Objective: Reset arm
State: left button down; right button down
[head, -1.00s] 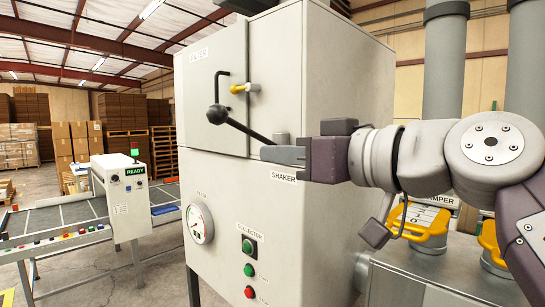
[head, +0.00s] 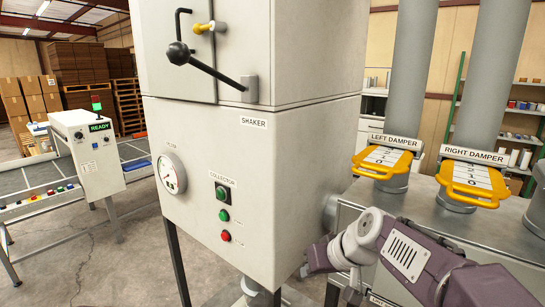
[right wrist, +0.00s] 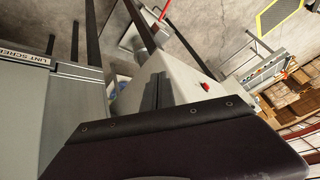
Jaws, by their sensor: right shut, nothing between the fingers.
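My right gripper (head: 307,268) is low at the right of the grey cabinet (head: 290,180) in the head view, near its lower right edge. It is shut and empty. In the right wrist view its dark purple body (right wrist: 170,150) fills the bottom. The shaker lever (head: 215,68), with a black ball knob, slopes down to the right on the cabinet front, well above the gripper and apart from it. My left gripper is out of view.
Two yellow damper handles, left (head: 382,162) and right (head: 473,184), sit on grey pipes above a metal housing at the right. A conveyor with a control box (head: 88,150) stands at the left. Open concrete floor (head: 110,250) lies between it and the cabinet.

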jog(key=s+d+f+m+g+h, duration=0.1)
jog(key=s+d+f, duration=0.3)
jog(key=s+f, duration=0.4)
jog(key=s+d+f+m+g+h, duration=0.1)
jog(key=s+d+f+g+h, duration=0.2)
jog(key=s+f, duration=0.6)
notch_tip(320, 180, down, 3)
jog(key=shift+d+f+m+g, duration=0.1)
jog(key=shift+d+m+g, duration=0.25)
jog(key=shift+d, duration=0.85)
